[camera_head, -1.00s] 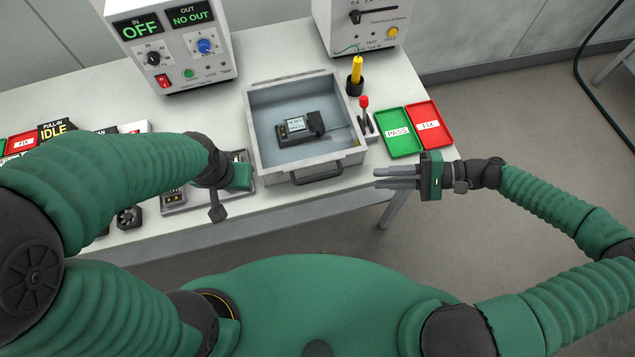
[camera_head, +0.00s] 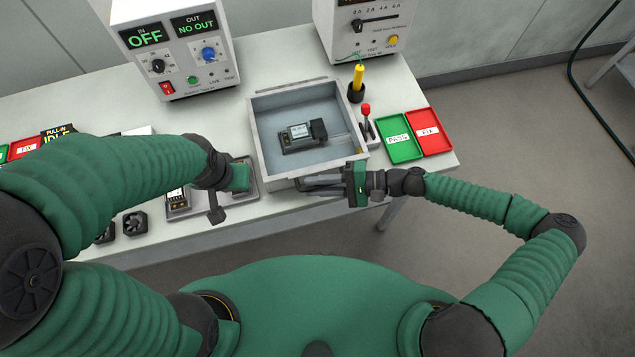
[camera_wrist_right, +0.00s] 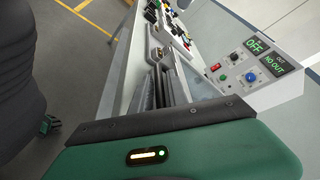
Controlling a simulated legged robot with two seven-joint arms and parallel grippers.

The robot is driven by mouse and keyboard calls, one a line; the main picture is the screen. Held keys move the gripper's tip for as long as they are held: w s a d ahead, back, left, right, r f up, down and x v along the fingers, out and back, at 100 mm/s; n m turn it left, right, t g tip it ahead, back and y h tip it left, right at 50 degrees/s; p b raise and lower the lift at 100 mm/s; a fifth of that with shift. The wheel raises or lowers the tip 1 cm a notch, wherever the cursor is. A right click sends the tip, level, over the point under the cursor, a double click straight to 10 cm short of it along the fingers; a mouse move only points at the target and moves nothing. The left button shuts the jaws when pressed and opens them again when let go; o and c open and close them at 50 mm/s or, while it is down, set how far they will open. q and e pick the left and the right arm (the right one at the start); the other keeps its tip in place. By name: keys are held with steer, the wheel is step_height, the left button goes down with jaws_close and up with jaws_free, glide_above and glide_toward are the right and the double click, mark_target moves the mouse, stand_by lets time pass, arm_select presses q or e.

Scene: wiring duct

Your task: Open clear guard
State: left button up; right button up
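The clear guard (camera_head: 318,138) appears to lie flat over a grey open-looking box (camera_head: 257,128), with a hinge bar along the back edge. A black device with a small display (camera_head: 302,136) shows inside, under it. The guard's dark handle is at the box's front edge, mostly hidden by my right gripper (camera_head: 322,183). The right fingers point left along the front edge, at the handle, with a small gap between them; contact is unclear. The fingers also show in the right wrist view (camera_wrist_right: 163,88). My left gripper (camera_head: 216,208) hangs left of the box; its fingers are unclear.
A green PASS tray (camera_head: 399,150) and red FIX tray (camera_head: 431,145) lie right of the box. A red-topped lever (camera_head: 366,112) and yellow probe (camera_head: 358,77) stand near its right side. Two instrument boxes (camera_head: 190,82) (camera_head: 345,45) stand behind. Small parts lie at left.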

steer(key=c, duration=0.4)
steer(key=shift+d, duration=0.15)
jaws_close()
steer(key=shift+f, duration=0.15)
stand_by(0.6)
